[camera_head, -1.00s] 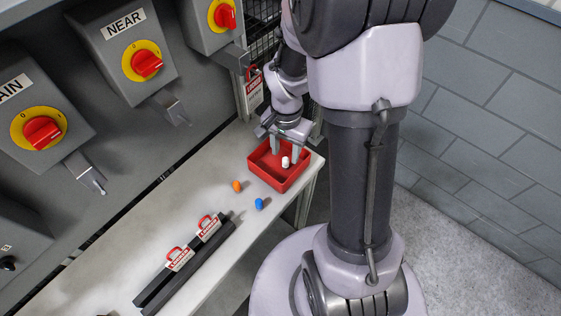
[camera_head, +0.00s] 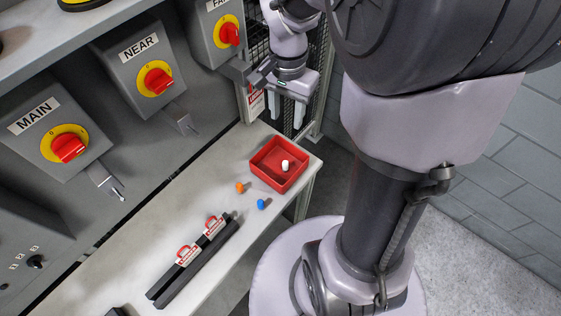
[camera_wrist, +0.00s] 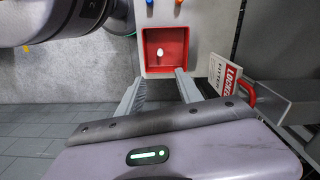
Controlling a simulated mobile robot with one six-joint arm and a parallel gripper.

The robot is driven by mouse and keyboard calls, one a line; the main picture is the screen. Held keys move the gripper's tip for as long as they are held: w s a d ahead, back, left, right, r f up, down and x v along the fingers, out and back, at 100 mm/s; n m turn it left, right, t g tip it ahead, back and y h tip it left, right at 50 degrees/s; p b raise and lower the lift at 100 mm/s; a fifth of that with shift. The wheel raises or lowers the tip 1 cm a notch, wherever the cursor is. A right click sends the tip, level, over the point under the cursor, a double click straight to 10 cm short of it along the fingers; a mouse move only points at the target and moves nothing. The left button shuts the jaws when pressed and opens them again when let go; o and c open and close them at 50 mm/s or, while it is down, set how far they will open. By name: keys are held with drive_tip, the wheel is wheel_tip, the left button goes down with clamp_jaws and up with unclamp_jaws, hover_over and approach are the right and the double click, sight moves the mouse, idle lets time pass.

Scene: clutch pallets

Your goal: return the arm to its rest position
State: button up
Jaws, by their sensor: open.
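My gripper (camera_head: 286,110) is open and empty, raised above and behind the red tray (camera_head: 262,174) in the head view. In the wrist view its two fingers (camera_wrist: 160,88) stand apart, with the red tray (camera_wrist: 148,56) beyond them. My arm reaches down from the top of the head view.
An orange piece (camera_head: 240,187) and a blue piece (camera_head: 261,204) lie on the bench (camera_head: 205,200). Red lockout padlocks with tags (camera_head: 187,255) sit on a dark rack (camera_head: 200,265). Switch boxes (camera_head: 150,75) line the panel. A tagged lock (camera_wrist: 228,80) hangs close to my gripper.

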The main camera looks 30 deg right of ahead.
idle(0.3)
drive_tip(key=s+a+f+n+t+y+b, duration=0.1)
drive_tip(key=s+a+n+t+b, duration=0.4)
drive_tip(key=s+a+b, duration=0.6)
drive_tip(key=a+n+y, duration=0.1)
drive_tip(key=a+n, duration=0.1)
drive_tip(key=a, duration=0.1)
drive_tip(key=shift+a+f+t+b, duration=0.2)
drive_tip(key=shift+f+t+b, duration=0.1)
drive_tip(key=shift+t, duration=0.1)
drive_tip(key=shift+s+n, duration=0.1)
drive_tip(key=shift+n, duration=0.2)
